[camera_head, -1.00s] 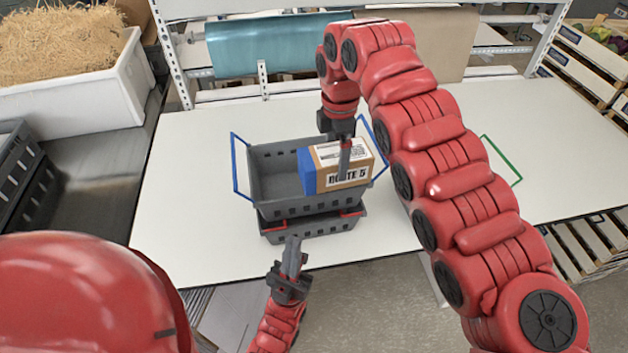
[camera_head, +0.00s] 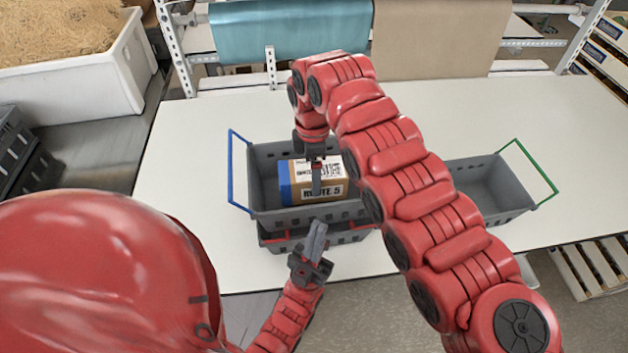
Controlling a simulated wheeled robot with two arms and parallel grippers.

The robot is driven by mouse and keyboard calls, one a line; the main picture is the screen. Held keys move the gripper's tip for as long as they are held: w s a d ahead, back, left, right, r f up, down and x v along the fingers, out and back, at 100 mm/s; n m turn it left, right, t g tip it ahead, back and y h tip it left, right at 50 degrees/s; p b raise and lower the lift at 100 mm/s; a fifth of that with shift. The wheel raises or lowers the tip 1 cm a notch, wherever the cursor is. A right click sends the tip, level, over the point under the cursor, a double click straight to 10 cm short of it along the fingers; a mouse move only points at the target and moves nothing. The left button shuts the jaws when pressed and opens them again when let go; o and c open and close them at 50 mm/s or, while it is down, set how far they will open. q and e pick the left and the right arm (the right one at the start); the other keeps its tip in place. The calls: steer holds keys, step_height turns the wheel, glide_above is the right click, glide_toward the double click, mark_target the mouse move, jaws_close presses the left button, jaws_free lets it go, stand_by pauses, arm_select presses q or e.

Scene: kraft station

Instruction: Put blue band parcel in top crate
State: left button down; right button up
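The blue band parcel (camera_head: 285,186), a brown box with a white label and a blue end, sits inside the top crate (camera_head: 262,165), low between its walls. The top crate is grey with a blue handle and is stacked on another grey crate (camera_head: 275,243). My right gripper (camera_head: 316,186) reaches down over the parcel, one finger against its labelled side; the other finger is hidden. It appears shut on the parcel. My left gripper (camera_head: 316,230) is at the front wall of the stack, its fingers close together with nothing seen between them.
A grey crate with a green handle (camera_head: 490,190) stands on the right, partly behind my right arm. The white table (camera_head: 200,130) is clear left of the stack. A shelf frame with teal (camera_head: 290,30) and brown sheets stands behind.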

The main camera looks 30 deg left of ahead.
step_height(320, 180, down, 2)
steer(key=shift+f, duration=0.1)
steer(key=shift+s+d, duration=0.1)
steer(key=shift+s, duration=0.05)
steer(key=shift+f, duration=0.15)
steer(key=o, duration=1.5)
